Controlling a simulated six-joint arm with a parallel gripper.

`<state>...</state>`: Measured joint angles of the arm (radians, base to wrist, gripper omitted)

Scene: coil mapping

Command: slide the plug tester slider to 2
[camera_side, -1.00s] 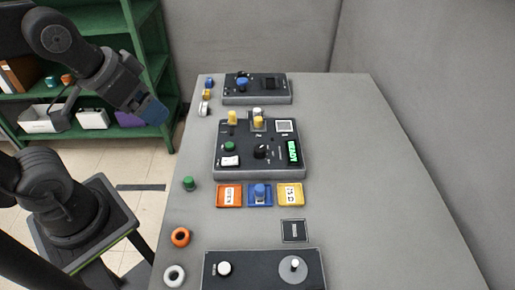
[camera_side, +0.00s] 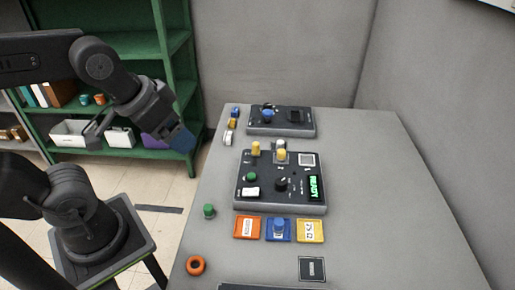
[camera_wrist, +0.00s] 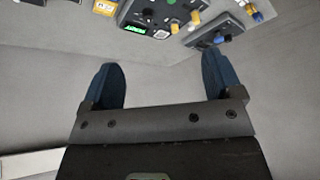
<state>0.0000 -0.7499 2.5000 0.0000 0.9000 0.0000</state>
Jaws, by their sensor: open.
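A dark control panel (camera_side: 305,203) stands mid-table with a lit green READY display (camera_side: 314,187), a black dial (camera_side: 281,184), a green button (camera_side: 251,177), a white switch (camera_side: 251,192) and two yellow-topped parts (camera_side: 256,148). I cannot tell which part is the tester's slider or read its scale. The READY display also shows in the wrist view (camera_wrist: 135,28). My gripper (camera_side: 182,138) hangs in the air left of the table, apart from the panels. In the wrist view its blue fingers (camera_wrist: 162,82) are spread with nothing between them.
A smaller dark panel (camera_side: 255,131) with a blue knob (camera_side: 267,113) stands at the back. Orange (camera_side: 245,228), blue (camera_side: 270,236) and yellow (camera_side: 311,231) trays lie in front. A green piece (camera_side: 209,211) and orange ring (camera_side: 196,266) lie near the left edge. The right side is clear.

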